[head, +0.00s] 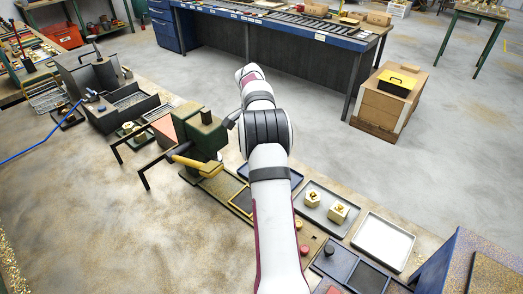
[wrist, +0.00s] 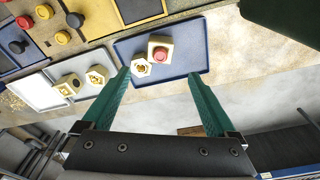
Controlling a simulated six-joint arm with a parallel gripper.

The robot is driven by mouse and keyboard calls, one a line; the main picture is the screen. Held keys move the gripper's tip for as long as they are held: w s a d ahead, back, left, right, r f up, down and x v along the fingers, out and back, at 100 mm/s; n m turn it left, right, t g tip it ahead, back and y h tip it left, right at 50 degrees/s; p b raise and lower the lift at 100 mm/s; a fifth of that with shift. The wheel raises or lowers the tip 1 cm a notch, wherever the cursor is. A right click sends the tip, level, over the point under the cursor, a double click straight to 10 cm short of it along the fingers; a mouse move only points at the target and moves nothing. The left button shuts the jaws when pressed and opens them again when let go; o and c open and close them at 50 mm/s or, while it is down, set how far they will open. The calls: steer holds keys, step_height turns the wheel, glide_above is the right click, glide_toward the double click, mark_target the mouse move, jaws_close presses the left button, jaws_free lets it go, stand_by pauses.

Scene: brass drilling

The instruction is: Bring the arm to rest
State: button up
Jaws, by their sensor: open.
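My gripper (wrist: 159,74) shows in the wrist view with its two green fingers spread wide and nothing between them. Beyond and between the fingertips is a blue tray (wrist: 185,66). In it lie a pale brass block with a red round top (wrist: 160,51) and a hexagonal brass piece (wrist: 141,68), side by side. In the head view my white arm reaches away over the bench, and its links hide my gripper and most of the dark blue tray (head: 297,178).
A grey tray (head: 325,223) holds two brass pieces, beside an empty white tray (head: 383,242). A green drill press (head: 205,135) with a yellow handle stands close left of my arm. Red buttons (head: 303,250) sit near the arm.

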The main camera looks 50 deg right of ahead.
steer(key=s+a+r+n+y, duration=0.1)
steer(key=s+a+r+n, duration=0.3)
steer(key=a, duration=0.6)
steer(key=s+a+r+n+g, duration=0.15)
steer(key=s+a+r, duration=0.3)
steer(key=a, duration=0.55)
steer(key=s+a+r+n+y, duration=0.1)
steer(key=s+a+r+n, duration=0.3)
steer(key=a, duration=0.6)
steer(key=s+a+f+n+t, duration=0.1)
steer(key=s+a+f+n, duration=0.3)
steer(key=s+a, duration=0.6)
steer(key=shift+s+a+n+t+y, duration=0.25)
steer(key=shift+a+n+t+y, duration=0.15)
steer(key=shift+a+n, duration=0.8)
